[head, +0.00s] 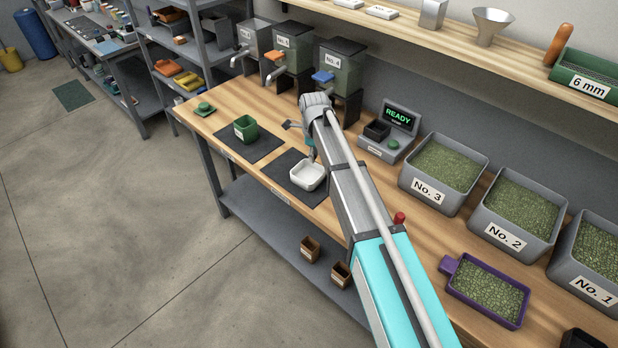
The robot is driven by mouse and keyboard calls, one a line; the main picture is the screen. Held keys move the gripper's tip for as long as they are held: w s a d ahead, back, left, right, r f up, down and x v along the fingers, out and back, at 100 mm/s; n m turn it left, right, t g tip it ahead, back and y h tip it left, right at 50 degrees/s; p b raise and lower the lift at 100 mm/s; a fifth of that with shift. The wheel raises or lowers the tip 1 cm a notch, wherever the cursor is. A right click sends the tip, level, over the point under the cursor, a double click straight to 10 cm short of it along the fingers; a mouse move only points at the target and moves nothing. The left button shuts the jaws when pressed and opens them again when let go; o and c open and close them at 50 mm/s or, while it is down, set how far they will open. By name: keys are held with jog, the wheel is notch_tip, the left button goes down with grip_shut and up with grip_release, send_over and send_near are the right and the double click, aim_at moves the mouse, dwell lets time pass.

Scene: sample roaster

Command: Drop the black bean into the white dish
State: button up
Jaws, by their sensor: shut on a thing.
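The white dish (305,186) is a small square open dish on the right-hand dark mat, left of my arm. My gripper (311,153) points down just above its far edge, partly hidden by my own arm. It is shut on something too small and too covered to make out. I cannot see the black bean anywhere, and the dish's inside looks pale and empty from here.
A green cup (245,128) stands on the other dark mat (262,147). A grey device reading READY (400,118) stands behind my arm. Grey bins of green beans (440,172) and a purple tray (487,290) are on the right. Hoppers (340,75) line the back.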

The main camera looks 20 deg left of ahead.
jog(key=shift+w+a, duration=0.1)
jog(key=shift+w, duration=0.2)
jog(key=shift+f, duration=0.15)
jog(key=b, duration=0.6)
send_over(313, 178)
jog(key=shift+f, duration=2.9)
jog(key=o, duration=0.7)
jog(key=shift+s, duration=0.1)
jog(key=shift+o, duration=0.2)
jog(key=shift+r, duration=0.1)
